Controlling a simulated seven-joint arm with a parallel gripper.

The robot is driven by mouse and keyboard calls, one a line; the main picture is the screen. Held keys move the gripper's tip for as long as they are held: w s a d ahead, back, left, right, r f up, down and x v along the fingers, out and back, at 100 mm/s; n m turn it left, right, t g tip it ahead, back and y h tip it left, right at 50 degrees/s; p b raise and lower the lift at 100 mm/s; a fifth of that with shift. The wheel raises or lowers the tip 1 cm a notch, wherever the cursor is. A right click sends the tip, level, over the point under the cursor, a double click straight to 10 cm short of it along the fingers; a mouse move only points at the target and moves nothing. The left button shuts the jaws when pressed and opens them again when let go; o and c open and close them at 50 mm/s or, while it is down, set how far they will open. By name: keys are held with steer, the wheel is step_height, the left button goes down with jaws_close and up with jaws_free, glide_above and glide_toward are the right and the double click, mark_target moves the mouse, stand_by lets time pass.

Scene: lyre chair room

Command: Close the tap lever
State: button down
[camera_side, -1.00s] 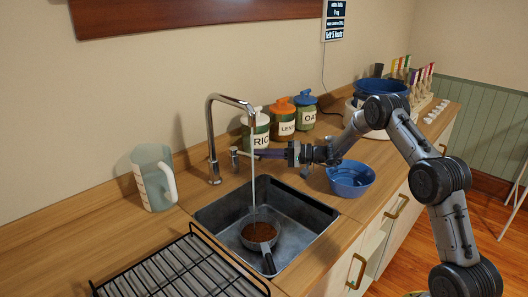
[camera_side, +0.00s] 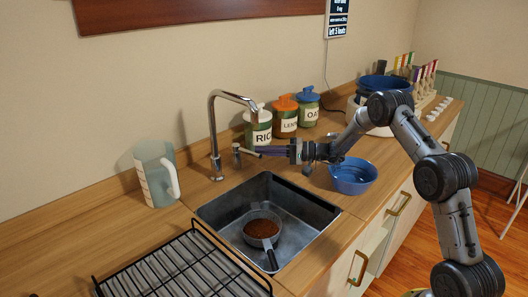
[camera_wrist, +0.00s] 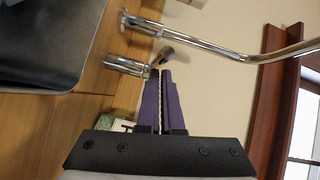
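The chrome tap (camera_side: 214,135) arches over the sink, and no water falls from its spout. The tap lever (camera_side: 238,156) is a short metal post with a thin handle, just right of the tap's foot. In the wrist view the lever (camera_wrist: 128,66) and its handle's dark rounded end (camera_wrist: 166,55) lie just beyond my fingertips. My gripper (camera_side: 258,151) reaches in from the right with its purple fingers level at the lever. In the wrist view my gripper (camera_wrist: 160,73) has its fingers together, with nothing visible between them. I cannot tell whether the tips touch the handle.
A pan of brown food (camera_side: 261,229) stands in the sink (camera_side: 212,214). A blue bowl (camera_side: 352,178) sits below my wrist. Labelled jars (camera_side: 285,117) stand behind my gripper. A clear jug (camera_side: 156,175) is left of the tap, and a black rack (camera_side: 180,270) lies in front.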

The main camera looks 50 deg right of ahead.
steer(key=v, duration=1.1)
steer(key=s+a+r+n+g+y, duration=0.1)
steer(key=a+r+n+g+y, duration=0.15)
steer(key=a+r, duration=0.5)
steer(key=s+a+r+n+g+y, duration=0.15)
steer(key=a+r+n, duration=0.25)
steer(key=a+r, duration=0.4)
steer(key=s+a+r+n+g+h, duration=0.25)
steer(key=s+a+n+g, duration=0.2)
steer(key=s+a, duration=0.7)
steer(key=s+a+f+n+g+h, duration=0.1)
steer(key=s+f+h, duration=0.15)
steer(key=s, duration=0.55)
steer(key=s+a+f+g+h, duration=0.1)
steer(key=s+h, duration=0.2)
steer(key=s, duration=0.5)
steer(key=s+d+f+m+t+h, duration=0.1)
steer(key=s+d+f+h, duration=0.1)
steer(key=d, duration=0.3)
steer(key=s+d+f+m+t+h, duration=0.1)
steer(key=s+d+f+m+h, duration=0.1)
steer(key=d+f+h, duration=0.1)
steer(key=d+h, duration=0.1)
steer(key=d, duration=0.1)
steer(key=shift+s+d+f+m, duration=0.3)
steer(key=shift+d+f, duration=0.05)
